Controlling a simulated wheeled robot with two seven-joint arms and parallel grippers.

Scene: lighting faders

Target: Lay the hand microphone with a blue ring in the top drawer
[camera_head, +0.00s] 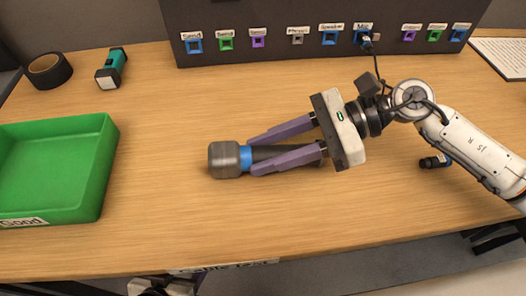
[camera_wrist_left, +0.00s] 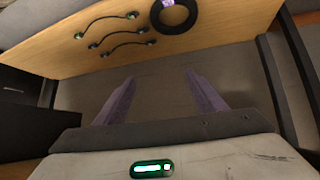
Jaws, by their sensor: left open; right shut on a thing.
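The hand microphone (camera_head: 224,160) has a grey head, a blue ring and a dark body, and lies along the middle of the wooden table in the head view. My right gripper (camera_head: 252,155) is shut on it, with purple fingers along both sides of the body. I cannot tell if it is lifted. My left gripper (camera_wrist_left: 160,82) is open and empty in the left wrist view, over dark floor beside a wooden surface. Only a piece of it shows at the bottom of the head view. I cannot make out the top drawer; a dark box-like unit (camera_wrist_left: 25,120) stands at left in the wrist view.
A green tray (camera_head: 108,160) labelled "Good" is at left, with a black tape roll (camera_head: 48,70) and a teal flashlight (camera_head: 111,68) behind. A dark socket panel (camera_head: 270,20) stands at the back. Several cables and a black ring (camera_wrist_left: 175,22) lie on the wood in the wrist view.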

